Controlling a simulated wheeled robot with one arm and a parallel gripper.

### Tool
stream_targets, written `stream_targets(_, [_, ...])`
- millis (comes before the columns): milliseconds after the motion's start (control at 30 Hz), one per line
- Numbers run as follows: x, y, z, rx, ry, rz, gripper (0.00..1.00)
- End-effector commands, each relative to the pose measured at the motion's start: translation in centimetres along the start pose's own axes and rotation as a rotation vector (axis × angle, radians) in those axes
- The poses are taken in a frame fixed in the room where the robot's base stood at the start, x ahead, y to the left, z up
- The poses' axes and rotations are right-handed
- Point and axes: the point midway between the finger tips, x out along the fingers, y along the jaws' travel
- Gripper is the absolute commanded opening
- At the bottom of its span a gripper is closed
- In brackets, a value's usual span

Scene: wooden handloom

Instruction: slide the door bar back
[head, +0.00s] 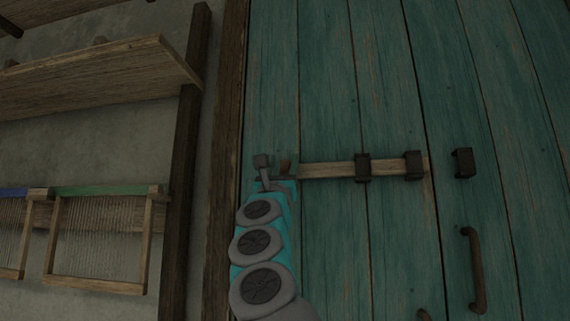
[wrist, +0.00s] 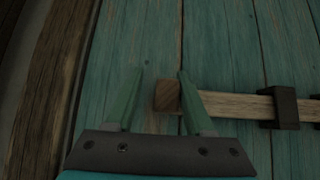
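The pale wooden door bar (head: 325,170) lies level on the teal plank door (head: 335,85). It runs through two dark brackets (head: 362,168) (head: 413,165), and its right end stops short of a third, empty bracket (head: 463,162). My gripper (head: 273,165) is at the bar's left end and hides part of it. In the wrist view, my gripper (wrist: 159,73) has its fingers apart on either side of the bar's brown square knob (wrist: 167,95). The knob is close to the right finger, with a gap on the left; contact is unclear. The bar (wrist: 235,105) extends right.
A curved dark door handle (head: 473,270) is below the empty bracket. A dark wooden post (head: 225,160) edges the door on the left. Farther left are a wooden shelf (head: 90,80) and strung loom frames (head: 100,240). The door surface above the bar is clear.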

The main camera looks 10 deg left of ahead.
Motion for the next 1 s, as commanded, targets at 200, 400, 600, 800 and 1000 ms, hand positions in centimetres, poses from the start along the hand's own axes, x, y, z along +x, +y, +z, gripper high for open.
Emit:
stream_targets(200, [0.0, -0.1, -0.1, 0.0, 0.0, -0.002, 0.6])
stream_targets(400, [-0.6, -0.1, -0.2, 0.001, 0.001, -0.002, 0.6])
stream_targets(600, [-2.9, -0.2, -0.4, 0.004, 0.0, -0.002, 0.6])
stream_targets(800, [-5.1, -0.1, -0.3, 0.002, 0.001, 0.001, 0.6])
stream_targets(1000, [-6.8, 0.1, -0.3, 0.0, 0.002, 0.003, 0.6])
